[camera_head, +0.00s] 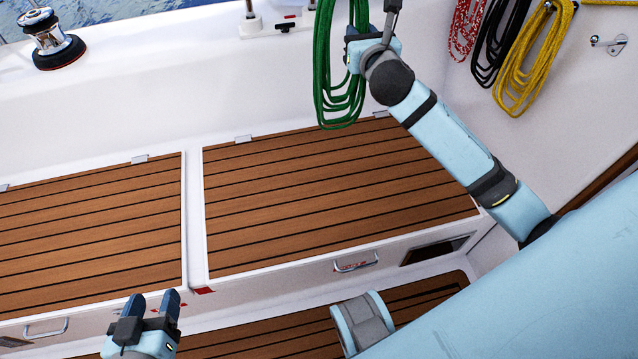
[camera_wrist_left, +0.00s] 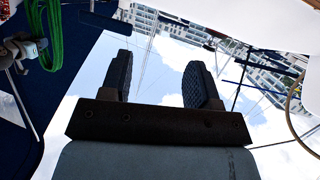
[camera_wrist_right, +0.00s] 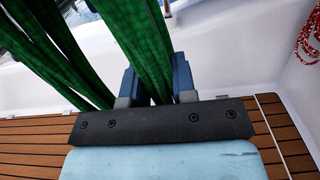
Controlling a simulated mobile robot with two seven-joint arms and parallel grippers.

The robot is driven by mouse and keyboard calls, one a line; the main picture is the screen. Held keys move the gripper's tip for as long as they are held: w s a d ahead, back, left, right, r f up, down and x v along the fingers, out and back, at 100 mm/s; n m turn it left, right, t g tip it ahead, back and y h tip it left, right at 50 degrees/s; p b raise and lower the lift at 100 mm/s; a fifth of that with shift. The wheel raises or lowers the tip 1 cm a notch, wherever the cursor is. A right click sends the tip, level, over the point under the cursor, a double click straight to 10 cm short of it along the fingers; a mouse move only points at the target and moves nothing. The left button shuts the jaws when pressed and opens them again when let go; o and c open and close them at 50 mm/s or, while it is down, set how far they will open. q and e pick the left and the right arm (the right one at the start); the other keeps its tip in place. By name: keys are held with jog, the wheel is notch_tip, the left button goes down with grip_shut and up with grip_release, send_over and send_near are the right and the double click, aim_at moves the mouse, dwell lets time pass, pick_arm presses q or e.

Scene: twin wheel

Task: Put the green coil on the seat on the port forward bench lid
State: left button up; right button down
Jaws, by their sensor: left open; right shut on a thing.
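The green coil (camera_head: 322,75) hangs in the upper middle of the head view, its lower loops above the back edge of a slatted wooden bench lid (camera_head: 320,205). My right gripper (camera_head: 366,32) is shut on the coil. In the right wrist view the green strands (camera_wrist_right: 148,45) pass between and beside the fingers (camera_wrist_right: 155,85). The coil also shows at the upper left of the left wrist view (camera_wrist_left: 50,35). A second wooden lid (camera_head: 85,235) lies to the left. My left gripper (camera_head: 150,305) is open and empty in front of the lids; its fingers (camera_wrist_left: 160,80) stand apart against the sky.
Red (camera_head: 467,28), black (camera_head: 497,45) and yellow (camera_head: 537,60) coils hang on the white wall at the right. A winch (camera_head: 50,40) stands at the upper left. The bench lids are bare. A handle (camera_head: 356,264) sits on the bench front.

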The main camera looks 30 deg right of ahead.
jog(key=b, duration=0.6)
send_over(354, 118)
jog(key=a+x, duration=0.1)
jog(key=x, duration=0.1)
jog(key=f, duration=0.5)
jog(key=d+f, duration=0.1)
jog(key=f, duration=0.8)
jog(key=shift+w+d+f, duration=0.2)
jog(key=shift+w+f, duration=0.1)
jog(key=shift+f, duration=0.05)
jog(key=shift+f+b, duration=1.45)
jog(key=shift+f, duration=1.2)
pick_arm(q)
jog(key=w+d+r+t+h, duration=0.1)
jog(key=d+r+t+h, duration=0.1)
jog(key=d+r+h, duration=0.1)
jog(key=shift+d+r+m+t+h, duration=0.4)
jog(key=shift+d+r, duration=0.1)
jog(key=shift+r, duration=0.4)
pick_arm(e)
jog(key=c, duration=1.3)
grip_release()
jog(key=shift+f, duration=0.2)
jog(key=o, duration=0.4)
